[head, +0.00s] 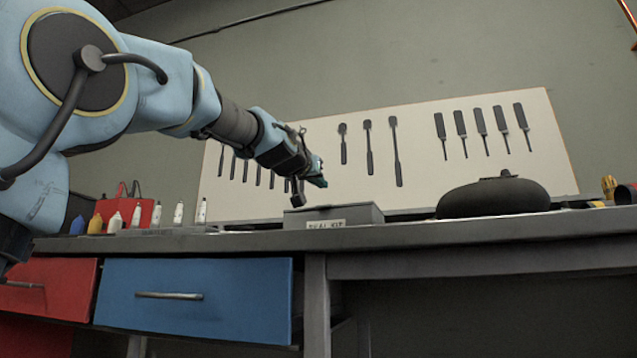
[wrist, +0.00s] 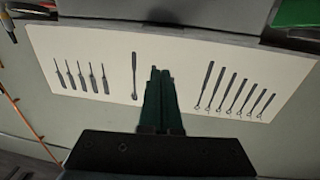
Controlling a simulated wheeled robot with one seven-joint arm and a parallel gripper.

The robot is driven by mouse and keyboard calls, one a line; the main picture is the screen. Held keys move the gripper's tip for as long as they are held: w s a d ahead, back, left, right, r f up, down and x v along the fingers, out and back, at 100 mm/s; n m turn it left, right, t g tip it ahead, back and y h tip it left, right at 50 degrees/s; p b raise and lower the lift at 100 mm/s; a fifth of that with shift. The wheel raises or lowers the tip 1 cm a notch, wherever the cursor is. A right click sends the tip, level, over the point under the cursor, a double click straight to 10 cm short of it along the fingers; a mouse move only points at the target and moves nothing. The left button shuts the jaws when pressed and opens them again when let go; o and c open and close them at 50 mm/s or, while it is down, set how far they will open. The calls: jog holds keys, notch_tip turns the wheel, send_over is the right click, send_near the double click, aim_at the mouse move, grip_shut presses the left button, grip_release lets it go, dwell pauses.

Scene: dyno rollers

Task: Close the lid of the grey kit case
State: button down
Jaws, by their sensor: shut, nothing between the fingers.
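The grey kit case (head: 338,214) sits on the workbench in the middle of the head view, with a pale label reading like "SEAL KIT" on its front. No lid stands up above it; its top looks flat and low, but I cannot tell whether the lid is fully shut. My gripper (head: 319,181) is just above the case, apart from it as far as I can see. In the wrist view its dark green fingers (wrist: 160,72) are together and empty. A grey surface (wrist: 205,16) at the top edge there may be the case.
A white tool board (head: 300,150) hangs behind the bench. A dark round object (head: 493,198) stands right of the case. Several bottles (head: 137,215) and a red caddy (head: 125,211) stand at the left. The bench front (head: 450,236) between case and round object is clear.

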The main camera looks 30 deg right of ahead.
jog(key=s+a+f+b, duration=0.1)
jog(key=s+a+f, duration=0.1)
jog(key=s+a+f+b, duration=0.2)
jog(key=s+a+f, duration=0.1)
jog(key=shift+a+f, duration=0.25)
jog(key=shift+a, duration=0.2)
